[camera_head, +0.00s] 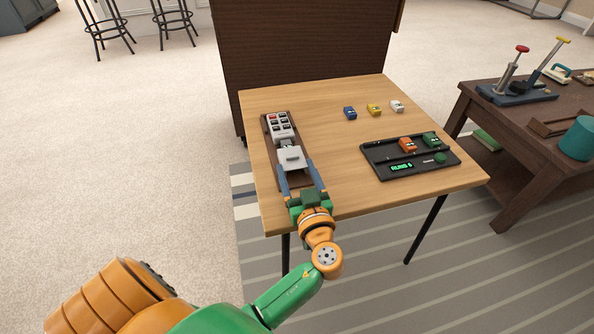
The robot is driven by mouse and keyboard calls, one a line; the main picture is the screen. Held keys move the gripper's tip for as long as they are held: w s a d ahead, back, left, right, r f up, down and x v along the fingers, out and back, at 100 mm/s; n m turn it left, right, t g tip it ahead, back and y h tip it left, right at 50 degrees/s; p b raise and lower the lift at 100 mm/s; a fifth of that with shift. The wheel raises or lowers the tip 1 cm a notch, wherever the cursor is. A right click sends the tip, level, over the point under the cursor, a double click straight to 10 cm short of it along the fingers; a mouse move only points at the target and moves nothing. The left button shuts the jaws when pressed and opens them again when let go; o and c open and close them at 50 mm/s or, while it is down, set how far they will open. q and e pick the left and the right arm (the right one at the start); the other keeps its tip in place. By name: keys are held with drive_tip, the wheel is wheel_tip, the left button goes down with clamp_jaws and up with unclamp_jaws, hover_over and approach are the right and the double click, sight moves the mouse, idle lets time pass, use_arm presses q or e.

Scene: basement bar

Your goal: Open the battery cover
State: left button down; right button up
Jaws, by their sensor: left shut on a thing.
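A pale remote-like device (281,127) with several dark and red buttons lies on a brown board (268,129) at the left of the wooden table. Its near end has a light grey panel, which looks like the battery cover (291,156). My left gripper (298,170) reaches in from the near edge, its two blue-grey fingers on either side of the panel's near end. It is shut on the cover. Whether the cover has shifted from the device body is too small to tell. My right gripper is not in view.
A black tray (380,163) with a green display, an orange block (407,145) and a green block (431,139) stands at the right. Blue (350,113), yellow (374,109) and white (397,106) blocks lie behind it. The table's middle is clear. A dark side table (480,115) stands farther right.

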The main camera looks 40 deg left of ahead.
use_arm(q)
drive_tip(key=shift+s+d+f+b, duration=0.15)
drive_tip(key=shift+d+b, duration=0.05)
drive_tip(key=shift+b, duration=0.1)
drive_tip(key=shift+s+d, duration=0.2)
drive_tip(key=shift+s+d+b, duration=0.2)
drive_tip(key=shift+b, duration=0.1)
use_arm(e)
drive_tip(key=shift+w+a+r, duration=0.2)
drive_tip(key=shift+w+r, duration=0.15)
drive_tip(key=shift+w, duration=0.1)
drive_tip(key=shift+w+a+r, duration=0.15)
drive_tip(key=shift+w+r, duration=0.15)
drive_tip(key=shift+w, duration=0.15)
use_arm(q)
unclamp_jaws()
drive_tip(key=v, duration=0.7)
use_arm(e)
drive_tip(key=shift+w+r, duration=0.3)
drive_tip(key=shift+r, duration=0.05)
